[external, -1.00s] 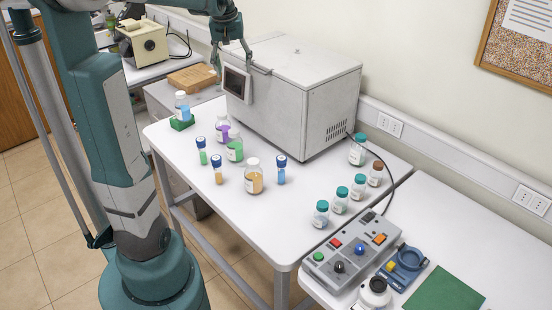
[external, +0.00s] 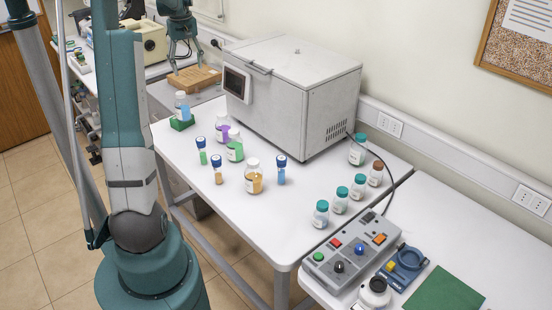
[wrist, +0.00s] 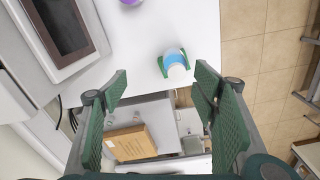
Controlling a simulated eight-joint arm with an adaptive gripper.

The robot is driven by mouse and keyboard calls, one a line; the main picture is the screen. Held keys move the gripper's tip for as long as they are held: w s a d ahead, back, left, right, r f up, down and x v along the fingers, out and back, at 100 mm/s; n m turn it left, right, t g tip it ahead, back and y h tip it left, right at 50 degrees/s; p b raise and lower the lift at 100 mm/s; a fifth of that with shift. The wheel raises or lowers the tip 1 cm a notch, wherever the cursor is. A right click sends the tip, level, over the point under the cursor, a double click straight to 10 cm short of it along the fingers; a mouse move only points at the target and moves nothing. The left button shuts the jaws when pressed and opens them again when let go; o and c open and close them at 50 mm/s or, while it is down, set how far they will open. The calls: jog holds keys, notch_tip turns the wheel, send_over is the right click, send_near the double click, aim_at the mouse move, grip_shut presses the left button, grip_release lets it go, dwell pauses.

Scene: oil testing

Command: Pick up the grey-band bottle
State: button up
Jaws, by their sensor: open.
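I cannot make out a grey band on any bottle. A bottle of blue liquid with a pale cap (external: 182,104) stands upright in a green holder (external: 183,124) at the table's left end. In the wrist view this bottle (wrist: 175,60) is ahead of the spread fingertips, apart from them. Bottles of purple (external: 222,133), green (external: 235,150) and orange liquid (external: 254,182) stand nearby with pale caps. My gripper (external: 182,57) is open and empty, in the air at the far left, near the cardboard box in the external view. It also shows in the wrist view (wrist: 160,76).
A large grey machine (external: 290,100) stands behind the bottles. Blue-capped vials (external: 281,172) stand among them. Several teal-capped bottles (external: 340,202) and a brown-capped bottle (external: 376,176) are at the right. A cardboard box (external: 196,77) lies beyond the table's left end. The table's front middle is clear.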

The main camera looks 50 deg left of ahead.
jog(key=n, duration=0.1)
send_over(180, 93)
notch_tip(180, 93, down, 2)
notch_tip(180, 93, down, 12)
jog(key=shift+w+a+r, duration=0.1)
jog(key=shift+r, duration=0.05)
jog(key=shift+f, duration=0.35)
jog(key=shift+f+p, duration=0.15)
jog(key=shift+p, duration=0.15)
jog(key=shift+f, duration=1.15)
jog(key=shift+f, duration=0.1)
jog(key=shift+f+p, duration=0.4)
jog(key=shift+f, duration=2.1)
jog(key=shift+c, duration=0.5)
